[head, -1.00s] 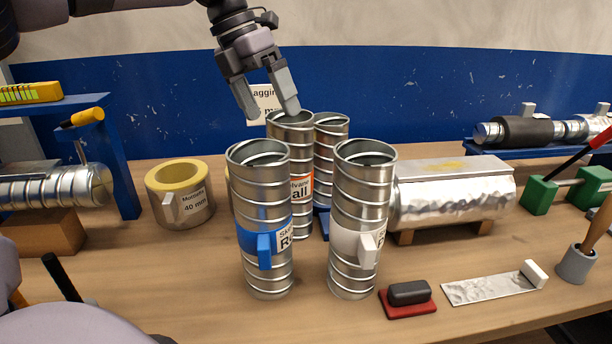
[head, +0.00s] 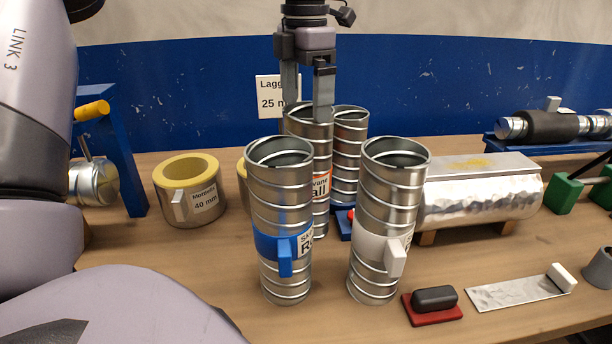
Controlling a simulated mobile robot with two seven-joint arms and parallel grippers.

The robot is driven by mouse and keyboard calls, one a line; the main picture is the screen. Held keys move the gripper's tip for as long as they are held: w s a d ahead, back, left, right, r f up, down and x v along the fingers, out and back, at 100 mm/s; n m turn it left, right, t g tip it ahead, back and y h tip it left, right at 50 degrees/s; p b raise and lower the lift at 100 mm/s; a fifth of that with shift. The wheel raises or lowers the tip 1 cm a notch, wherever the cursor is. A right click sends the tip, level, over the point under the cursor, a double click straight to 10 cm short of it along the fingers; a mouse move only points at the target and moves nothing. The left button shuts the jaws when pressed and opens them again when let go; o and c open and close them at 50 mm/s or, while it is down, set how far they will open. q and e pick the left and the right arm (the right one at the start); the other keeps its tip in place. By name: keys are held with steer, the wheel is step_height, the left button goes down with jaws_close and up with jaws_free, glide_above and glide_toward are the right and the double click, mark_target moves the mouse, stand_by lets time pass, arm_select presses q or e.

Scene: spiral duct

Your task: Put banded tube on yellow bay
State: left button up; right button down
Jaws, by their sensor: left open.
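Several upright spiral metal tubes stand on the bench: one with a blue band (head: 283,240) at front left, one with a white band (head: 385,220) at front right, one with an orange-edged label (head: 321,190) behind, and another (head: 349,150) at the back right. I cannot tell which one the task calls banded. My left gripper (head: 308,108) is open, pointing down, its fingertips overlapping the rim of the orange-labelled tube; contact is unclear. I cannot make out a yellow bay for certain. My right gripper is not in view.
A yellow-lined ring (head: 188,200) stands at left, near a blue stand (head: 122,150). A red-based block (head: 433,304) and a flat metal strip (head: 520,290) lie in front. A blue shelf with a pipe (head: 548,126) is behind.

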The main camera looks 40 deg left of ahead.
mark_target(305, 112)
arm_select(q)
step_height(305, 112, down, 3)
steer(key=shift+f, duration=0.2)
steer(key=c, duration=1.5)
steer(key=shift+r, duration=0.2)
